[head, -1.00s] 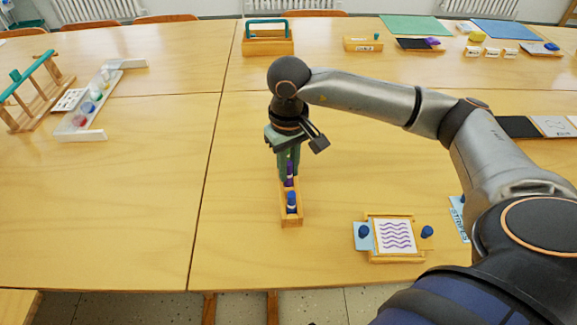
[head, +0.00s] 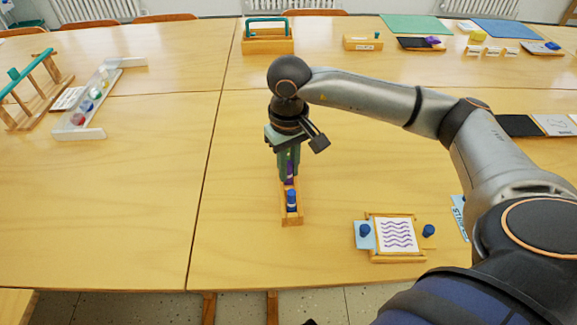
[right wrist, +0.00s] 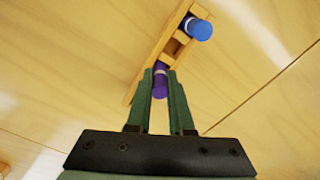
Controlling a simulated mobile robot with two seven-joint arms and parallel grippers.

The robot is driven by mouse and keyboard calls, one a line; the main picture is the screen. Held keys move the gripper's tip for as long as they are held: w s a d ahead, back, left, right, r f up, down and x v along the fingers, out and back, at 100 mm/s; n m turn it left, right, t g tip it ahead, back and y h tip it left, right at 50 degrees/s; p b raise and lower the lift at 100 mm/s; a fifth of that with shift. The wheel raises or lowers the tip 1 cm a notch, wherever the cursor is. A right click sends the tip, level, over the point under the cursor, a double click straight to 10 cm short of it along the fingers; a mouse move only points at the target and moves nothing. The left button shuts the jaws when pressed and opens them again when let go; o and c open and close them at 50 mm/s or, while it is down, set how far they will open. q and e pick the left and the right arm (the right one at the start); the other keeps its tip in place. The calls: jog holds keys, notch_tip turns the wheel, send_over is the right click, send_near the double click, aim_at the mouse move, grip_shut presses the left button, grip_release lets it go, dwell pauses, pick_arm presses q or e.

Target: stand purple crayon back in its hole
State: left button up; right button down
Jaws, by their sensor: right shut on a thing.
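My right gripper (head: 289,178) points down over the far part of a narrow wooden crayon holder (head: 292,221). It is shut on the purple crayon (head: 290,170), which looks upright in the head view. In the right wrist view the purple crayon (right wrist: 160,83) shows between the green fingers (right wrist: 160,88), at the holder (right wrist: 182,27). Whether its lower end is inside a hole is hidden by the fingers. A blue crayon (head: 291,199) stands in the near end of the holder, and an empty square hole (right wrist: 172,47) lies between the two crayons. My left gripper is not in view.
A framed card with purple wavy lines (head: 396,234) and blue knobs lies to the right of the holder. A white rack with coloured pieces (head: 92,134) is far left. A wooden caddy with a green handle (head: 267,46) stands behind. The table left of the holder is clear.

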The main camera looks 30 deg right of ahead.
jog(key=c, duration=0.7)
grip_release()
jog(key=shift+o, duration=1.1)
jog(key=shift+r, duration=0.15)
jog(key=shift+r+p, duration=1.65)
jog(key=shift+r, duration=1.25)
